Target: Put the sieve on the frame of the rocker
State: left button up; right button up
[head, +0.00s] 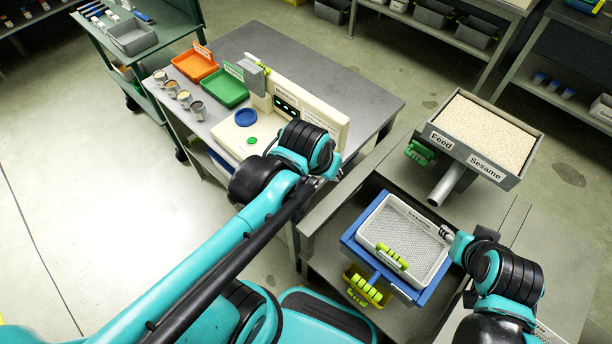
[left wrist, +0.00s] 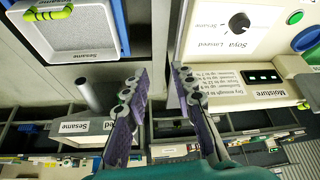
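The sieve (head: 417,236) is a white-rimmed mesh tray labelled Sesame with a yellow-green handle. It lies over the blue frame of the rocker (head: 350,246); whether it is fully seated cannot be told. The sieve (left wrist: 85,28) and a strip of blue frame (left wrist: 121,25) also show in the left wrist view. My right gripper (head: 447,233) is at the sieve's right rim; whether it grips the rim is unclear. My left gripper (head: 332,176) is away from the sieve, beside the cream panel. In the left wrist view its fingers (left wrist: 158,85) are apart with nothing between them.
A feed hopper (head: 510,168) full of sesame, with a spout, stands behind the sieve. A yellow container (head: 352,280) is below the rocker. A cream control panel (head: 335,123), a green tray (head: 222,90) and an orange tray (head: 195,66) occupy the left table.

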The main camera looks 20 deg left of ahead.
pick_arm(q)
jog(key=s+a, duration=0.1)
jog(key=s+a+t, duration=0.1)
jog(key=s, duration=0.1)
jog(key=s+a+r+n+t, duration=0.1)
jog(key=shift+s+a+y, duration=0.2)
jog(key=shift+a+y, duration=0.1)
jog(key=shift+a, duration=0.1)
jog(key=shift+f, duration=0.15)
jog(key=shift+f+b, duration=0.3)
jog(key=shift+b, duration=0.05)
dwell(0.4)
